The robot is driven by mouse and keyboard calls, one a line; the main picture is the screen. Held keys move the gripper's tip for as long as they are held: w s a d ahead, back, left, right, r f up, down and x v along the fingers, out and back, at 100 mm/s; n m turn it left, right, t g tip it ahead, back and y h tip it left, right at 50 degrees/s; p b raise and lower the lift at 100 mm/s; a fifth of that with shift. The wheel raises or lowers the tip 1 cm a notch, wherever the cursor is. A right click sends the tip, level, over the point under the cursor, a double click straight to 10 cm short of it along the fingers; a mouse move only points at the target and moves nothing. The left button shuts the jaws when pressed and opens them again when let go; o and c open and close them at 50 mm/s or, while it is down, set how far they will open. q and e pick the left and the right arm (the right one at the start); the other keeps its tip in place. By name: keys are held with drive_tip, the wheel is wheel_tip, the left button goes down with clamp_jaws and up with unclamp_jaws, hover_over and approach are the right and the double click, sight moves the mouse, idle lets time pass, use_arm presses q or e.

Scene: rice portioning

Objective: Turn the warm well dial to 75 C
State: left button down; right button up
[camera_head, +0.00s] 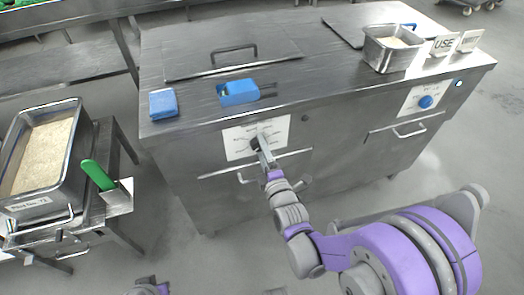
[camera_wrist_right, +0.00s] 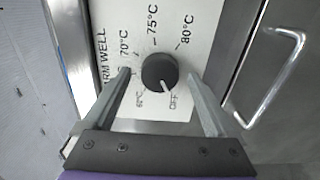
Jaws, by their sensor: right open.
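The warm well dial (camera_wrist_right: 160,72) is a round black knob on a white panel (camera_wrist_right: 208,20) marked OFF, 70°C, 75°C and 80°C, plus a smaller mark at lower left. Its white pointer line points down, close to OFF. My right gripper (camera_wrist_right: 159,78) is open, with one finger on each side of the knob; I cannot tell whether either finger touches it. In the head view my right gripper (camera_head: 263,150) is at the front panel (camera_head: 238,135) of the steel counter and partly hides the dial.
A bar handle (camera_wrist_right: 276,80) sits right of the panel. On the steel counter (camera_head: 320,90) are a blue block (camera_head: 163,103), a blue holder (camera_head: 238,92) and a metal pan (camera_head: 392,55). A second dial (camera_head: 426,101) is blue. A rice pan (camera_head: 72,190) stands left.

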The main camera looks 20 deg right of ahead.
drive_tip(key=c, duration=1.4)
drive_tip(key=shift+o, duration=0.2)
